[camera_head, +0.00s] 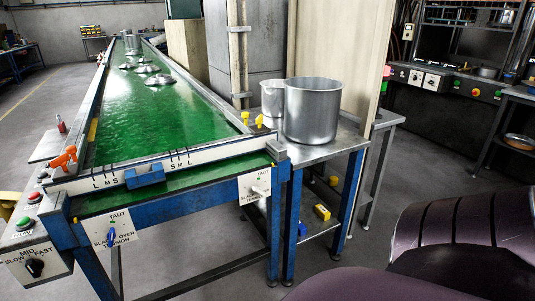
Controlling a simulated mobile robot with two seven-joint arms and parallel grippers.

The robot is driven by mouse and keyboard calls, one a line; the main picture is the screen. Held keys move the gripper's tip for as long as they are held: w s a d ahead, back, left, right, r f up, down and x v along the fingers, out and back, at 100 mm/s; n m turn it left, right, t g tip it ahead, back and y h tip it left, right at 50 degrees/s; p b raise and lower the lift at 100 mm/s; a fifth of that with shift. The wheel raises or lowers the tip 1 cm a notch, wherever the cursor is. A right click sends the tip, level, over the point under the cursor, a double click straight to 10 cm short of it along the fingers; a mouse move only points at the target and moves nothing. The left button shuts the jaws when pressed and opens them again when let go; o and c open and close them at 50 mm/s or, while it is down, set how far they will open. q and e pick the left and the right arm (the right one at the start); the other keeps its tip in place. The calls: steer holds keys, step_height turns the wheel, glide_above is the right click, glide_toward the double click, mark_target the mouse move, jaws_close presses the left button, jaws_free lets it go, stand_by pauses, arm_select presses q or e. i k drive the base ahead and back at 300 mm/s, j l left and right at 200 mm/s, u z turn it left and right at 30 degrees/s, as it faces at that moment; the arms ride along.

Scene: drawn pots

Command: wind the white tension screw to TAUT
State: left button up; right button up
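The white tension screw (260,191) is a small pale knob on a white label plate (246,184) at the right end of the conveyor's near side. A small green mark shows near the top of that plate. The plate's lettering is too small to read fully, and I cannot tell exactly where the screw points. A second plate (124,223) to the left carries a blue knob (111,237), with TAUT printed above it and OVER TENSION at its lower right. Neither of my grippers is in view, and nothing touches either screw.
The green conveyor belt (130,115) runs away from me with lids and pots on it. Two metal pots (312,112) stand on a side table at right. A SLOW/MID/FAST control box (33,265) is at lower left. Open floor (205,255) lies before the conveyor.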

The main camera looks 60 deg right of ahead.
mark_target(257, 189)
steer(key=z, duration=1.7)
